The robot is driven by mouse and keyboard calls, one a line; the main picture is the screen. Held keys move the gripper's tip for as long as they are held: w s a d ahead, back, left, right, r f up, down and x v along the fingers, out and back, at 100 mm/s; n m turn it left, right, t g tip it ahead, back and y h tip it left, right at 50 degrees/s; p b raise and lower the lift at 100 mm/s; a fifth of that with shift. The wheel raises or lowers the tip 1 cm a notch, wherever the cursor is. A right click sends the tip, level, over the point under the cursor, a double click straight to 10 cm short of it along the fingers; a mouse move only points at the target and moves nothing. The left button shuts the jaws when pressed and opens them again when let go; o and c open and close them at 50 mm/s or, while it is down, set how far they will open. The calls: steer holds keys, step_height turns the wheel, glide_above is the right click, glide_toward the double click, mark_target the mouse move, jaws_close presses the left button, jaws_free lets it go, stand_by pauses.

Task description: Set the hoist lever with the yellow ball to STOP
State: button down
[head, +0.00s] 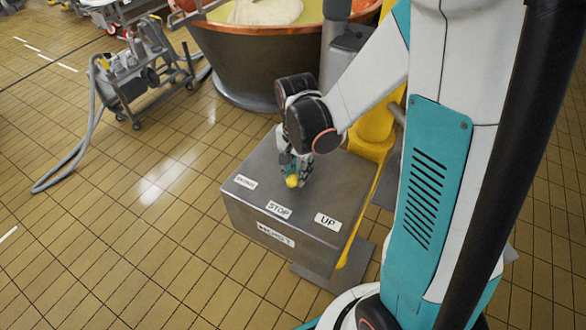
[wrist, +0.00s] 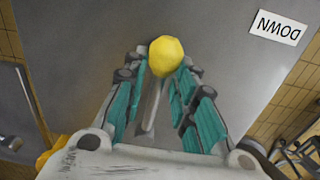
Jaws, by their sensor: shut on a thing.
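The hoist lever has a yellow ball (head: 292,181) at its end and stands on a grey metal box (head: 245,212). In the head view the ball appears roughly behind the STOP label (head: 279,209), between the DOWN label (head: 245,182) and the UP label (head: 328,221). I cannot tell exactly where the lever rests. My gripper (head: 296,164) is over the box, shut on the lever. In the wrist view the ball (wrist: 166,55) shows at the fingertips, with the grey stem (wrist: 151,104) between the teal fingers. The DOWN label (wrist: 278,26) is upside down at upper right.
A large copper vat (head: 250,62) with pale contents stands behind the box. A yellow post (head: 374,125) is close on the box's right. A grey cart (head: 130,78) with a hose stands at the back left.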

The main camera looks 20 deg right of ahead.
steer(key=shift+s+d, duration=0.1)
steer(key=shift+s, duration=0.05)
stand_by(0.3)
steer(key=c, duration=1.3)
jaws_free()
step_height(320, 180, up, 12)
steer(key=shift+n, duration=0.3)
